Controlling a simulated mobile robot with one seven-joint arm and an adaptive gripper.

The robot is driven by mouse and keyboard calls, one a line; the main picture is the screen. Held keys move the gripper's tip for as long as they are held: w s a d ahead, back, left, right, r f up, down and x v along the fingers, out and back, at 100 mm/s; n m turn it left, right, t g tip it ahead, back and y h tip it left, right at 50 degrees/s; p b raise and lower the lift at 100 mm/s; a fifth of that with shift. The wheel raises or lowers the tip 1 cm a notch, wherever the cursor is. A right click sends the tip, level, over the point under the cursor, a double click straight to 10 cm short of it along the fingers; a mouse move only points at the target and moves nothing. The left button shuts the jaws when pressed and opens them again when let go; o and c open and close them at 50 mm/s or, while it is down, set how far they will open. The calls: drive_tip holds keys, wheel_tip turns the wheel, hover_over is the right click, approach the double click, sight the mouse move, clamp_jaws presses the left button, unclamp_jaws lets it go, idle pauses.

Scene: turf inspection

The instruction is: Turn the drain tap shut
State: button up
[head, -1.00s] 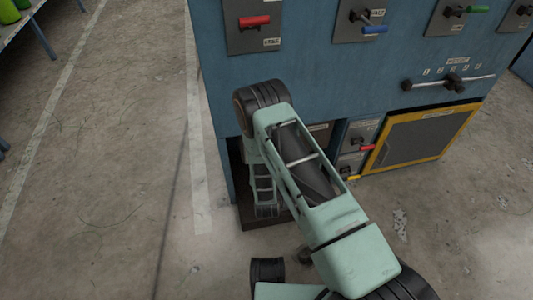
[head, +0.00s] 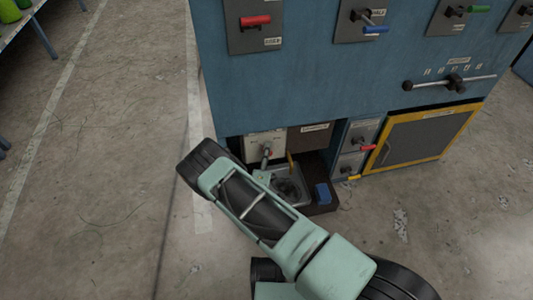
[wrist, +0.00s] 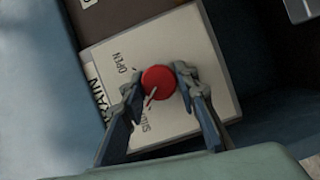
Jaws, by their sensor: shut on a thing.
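The drain tap (wrist: 159,79) is a round red knob with a pale pointer, in the wrist view. It sits on a white plate (wrist: 186,50) lettered OPEN, SHUT and, partly hidden, DRAIN. The pointer slants down-left, toward the SHUT lettering. My gripper (wrist: 160,84) is shut on the knob, one finger on each side. In the head view a white plate (head: 262,137) shows low on the blue cabinet, beyond my arm.
A metal basin (head: 303,184) and a blue block (head: 322,193) sit at the cabinet's (head: 300,80) foot. Several coloured handles are on its face, including a red one (head: 256,20). A yellow-framed panel (head: 420,140) is at the right.

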drive_tip(key=shift+n+t, duration=0.3)
drive_tip(key=shift+n, duration=0.3)
drive_tip(key=o, duration=1.1)
drive_tip(key=shift+o, duration=0.2)
drive_tip(key=s, duration=0.7)
drive_tip(key=shift+s+a, duration=0.25)
drive_tip(key=shift+a, duration=0.15)
